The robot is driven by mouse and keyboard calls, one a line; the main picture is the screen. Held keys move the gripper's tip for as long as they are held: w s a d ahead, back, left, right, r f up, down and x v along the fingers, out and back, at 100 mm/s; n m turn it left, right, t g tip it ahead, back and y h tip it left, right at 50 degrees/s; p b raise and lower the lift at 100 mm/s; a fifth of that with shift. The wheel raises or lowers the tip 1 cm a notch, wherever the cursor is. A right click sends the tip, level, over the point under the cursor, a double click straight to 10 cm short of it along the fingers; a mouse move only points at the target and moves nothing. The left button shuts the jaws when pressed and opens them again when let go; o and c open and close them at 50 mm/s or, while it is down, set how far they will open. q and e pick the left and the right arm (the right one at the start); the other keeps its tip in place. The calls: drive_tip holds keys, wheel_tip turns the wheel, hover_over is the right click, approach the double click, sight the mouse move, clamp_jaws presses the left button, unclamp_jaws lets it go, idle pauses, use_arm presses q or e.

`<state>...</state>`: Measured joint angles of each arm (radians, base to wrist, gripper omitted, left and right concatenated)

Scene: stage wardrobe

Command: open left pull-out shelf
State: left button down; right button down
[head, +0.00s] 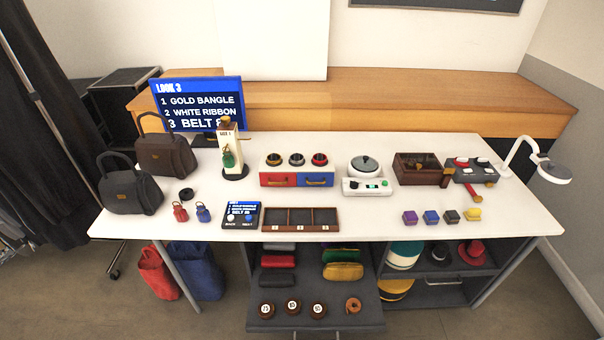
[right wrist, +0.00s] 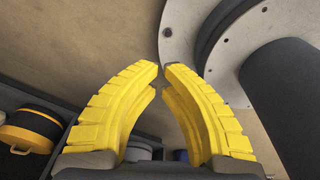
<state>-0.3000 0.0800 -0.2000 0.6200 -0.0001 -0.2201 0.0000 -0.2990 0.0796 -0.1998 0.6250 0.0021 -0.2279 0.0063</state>
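The left pull-out shelf (head: 330,312) stands out from under the front of the table in the head view, with its top uncovered. Dark, red, green and yellow pouches lie on it, with several rolled belts (head: 292,307) near its front edge. Its handle (head: 318,335) shows at the bottom edge of the picture, partly cut off. My right gripper (right wrist: 161,70) shows in the right wrist view with only a narrow gap between its yellow fingertips and nothing seen between them. Neither gripper shows in the head view.
The right shelf (head: 440,283) holds hats and sits farther back under the table. The white table (head: 340,145) carries bags, a screen, drawers and a tray. Red and blue bags (head: 157,272) stand on the floor at left. A yellow-and-black hat (right wrist: 30,128) shows beside my right gripper.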

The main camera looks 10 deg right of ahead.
drive_tip(key=w+a+r+m, duration=0.1)
drive_tip(key=w+a+r, duration=0.15)
drive_tip(key=w, duration=1.05)
drive_tip(key=m+t, duration=0.2)
drive_tip(key=m, duration=0.3)
approach(334, 318)
drive_tip(key=shift+h, duration=0.4)
drive_tip(key=shift+a+x, duration=0.15)
drive_tip(key=shift+x, duration=1.75)
drive_tip(key=shift+a+x, duration=0.1)
drive_tip(key=shift+x, duration=1.8)
drive_tip(key=shift+s+a, duration=0.1)
drive_tip(key=shift+a, duration=0.05)
